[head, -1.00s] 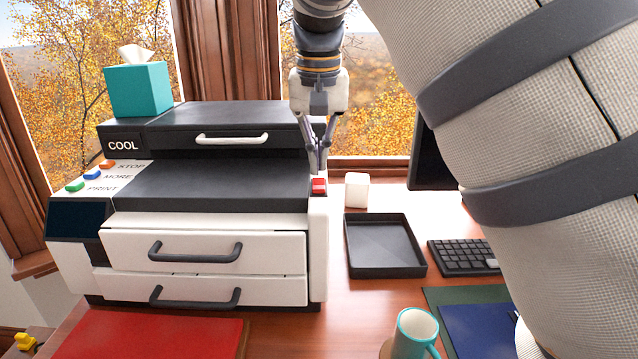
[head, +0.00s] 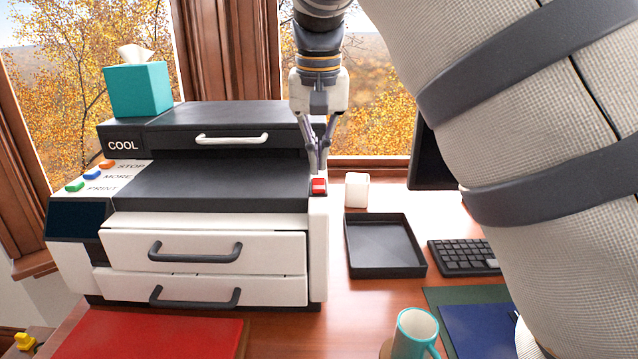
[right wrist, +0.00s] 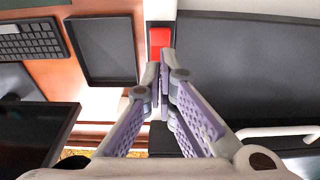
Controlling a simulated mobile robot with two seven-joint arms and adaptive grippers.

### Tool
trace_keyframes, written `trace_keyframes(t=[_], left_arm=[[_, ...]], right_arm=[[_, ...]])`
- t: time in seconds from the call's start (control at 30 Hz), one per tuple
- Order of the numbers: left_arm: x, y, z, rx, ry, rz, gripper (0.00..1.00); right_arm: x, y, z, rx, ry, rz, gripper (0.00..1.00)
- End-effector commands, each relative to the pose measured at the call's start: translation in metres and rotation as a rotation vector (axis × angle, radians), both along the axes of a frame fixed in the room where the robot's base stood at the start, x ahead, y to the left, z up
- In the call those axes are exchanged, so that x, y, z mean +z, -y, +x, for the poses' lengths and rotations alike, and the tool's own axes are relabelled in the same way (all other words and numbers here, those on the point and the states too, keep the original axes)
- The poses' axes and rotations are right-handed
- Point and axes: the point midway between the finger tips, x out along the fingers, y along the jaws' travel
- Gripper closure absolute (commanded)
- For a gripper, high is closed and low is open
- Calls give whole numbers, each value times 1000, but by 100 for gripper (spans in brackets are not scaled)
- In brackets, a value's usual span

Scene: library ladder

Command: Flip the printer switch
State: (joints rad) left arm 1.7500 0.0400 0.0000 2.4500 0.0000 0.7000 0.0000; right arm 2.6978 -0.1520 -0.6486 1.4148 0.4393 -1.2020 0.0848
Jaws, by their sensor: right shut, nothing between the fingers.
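The printer (head: 210,170) is a large black and white machine on the left of the desk in the head view. Its red switch (head: 319,186) sits on top of the white strip at the printer's right edge. The switch also shows in the right wrist view (right wrist: 160,42), just beyond the fingertips. My right gripper (head: 320,169) is shut and empty, pointing down at the switch; its fingertips are at or very near the switch's back part, and I cannot tell whether they touch. It also shows in the right wrist view (right wrist: 163,75). My left gripper is not in view.
A black tray (head: 384,270), a white cube (head: 356,190) and a keyboard (head: 462,257) lie right of the printer. A teal mug (head: 414,330) stands in front. A teal tissue box (head: 138,90) stands on the printer. My right arm covers the right side.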

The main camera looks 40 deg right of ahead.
Motion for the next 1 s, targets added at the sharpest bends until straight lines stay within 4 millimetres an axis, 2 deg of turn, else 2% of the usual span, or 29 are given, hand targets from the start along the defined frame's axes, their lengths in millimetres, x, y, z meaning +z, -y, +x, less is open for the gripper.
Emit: trace_keyframes(t=[1.0], left_arm=[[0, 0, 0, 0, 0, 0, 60]], right_arm=[[-13, 0, 0, 0, 0, 0, 100]])
